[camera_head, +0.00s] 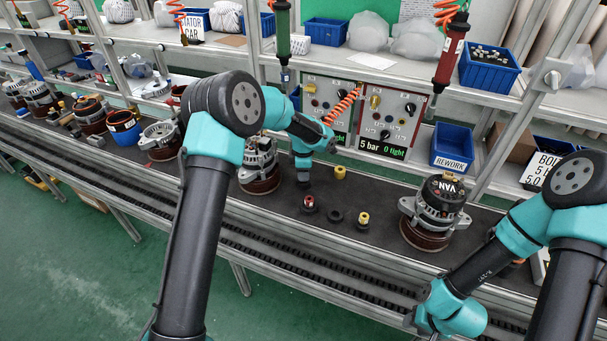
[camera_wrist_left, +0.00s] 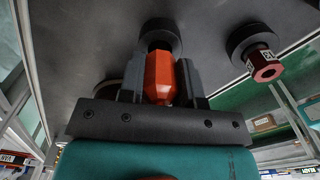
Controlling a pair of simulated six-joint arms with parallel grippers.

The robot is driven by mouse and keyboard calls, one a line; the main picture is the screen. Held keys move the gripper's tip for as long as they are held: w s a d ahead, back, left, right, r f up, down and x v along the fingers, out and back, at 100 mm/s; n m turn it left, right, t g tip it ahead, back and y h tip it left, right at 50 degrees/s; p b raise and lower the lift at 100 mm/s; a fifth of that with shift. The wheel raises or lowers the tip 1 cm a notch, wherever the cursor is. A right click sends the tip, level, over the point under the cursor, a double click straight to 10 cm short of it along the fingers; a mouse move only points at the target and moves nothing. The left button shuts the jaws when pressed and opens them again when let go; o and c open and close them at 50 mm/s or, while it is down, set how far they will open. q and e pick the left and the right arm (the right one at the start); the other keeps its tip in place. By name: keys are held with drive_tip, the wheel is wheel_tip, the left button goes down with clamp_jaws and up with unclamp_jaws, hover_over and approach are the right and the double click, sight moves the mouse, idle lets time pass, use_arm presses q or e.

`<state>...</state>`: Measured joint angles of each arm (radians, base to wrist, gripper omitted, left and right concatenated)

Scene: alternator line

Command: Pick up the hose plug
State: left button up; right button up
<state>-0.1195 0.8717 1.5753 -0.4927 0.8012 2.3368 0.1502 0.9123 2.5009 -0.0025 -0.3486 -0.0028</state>
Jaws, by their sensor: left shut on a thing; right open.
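My left gripper (camera_head: 303,182) points down at the belt in the head view. In the left wrist view, my left gripper (camera_wrist_left: 158,85) is shut on an orange-red, faceted hose plug (camera_wrist_left: 158,72). The plug's far end meets a round black base (camera_wrist_left: 160,35); I cannot tell whether it is still seated there. In the head view my gripper hides this plug. My right arm reaches in at the lower right of the head view, but its fingers do not show.
A red plug (camera_head: 308,201) on a black base stands close by; it also shows in the left wrist view (camera_wrist_left: 264,65). Two yellow plugs (camera_head: 340,172) (camera_head: 363,217) and a black ring (camera_head: 336,215) are nearby. Alternators (camera_head: 436,212) stand on the belt. An orange coiled hose (camera_head: 343,104) hangs behind.

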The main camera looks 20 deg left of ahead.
use_arm(q)
drive_tip(key=shift+c, duration=1.2)
drive_tip(key=shift+r, duration=0.1)
wheel_tip(320, 180, up, 10)
drive_tip(key=shift+f, duration=0.1)
drive_tip(key=o, duration=0.3)
drive_tip(key=c, duration=0.3)
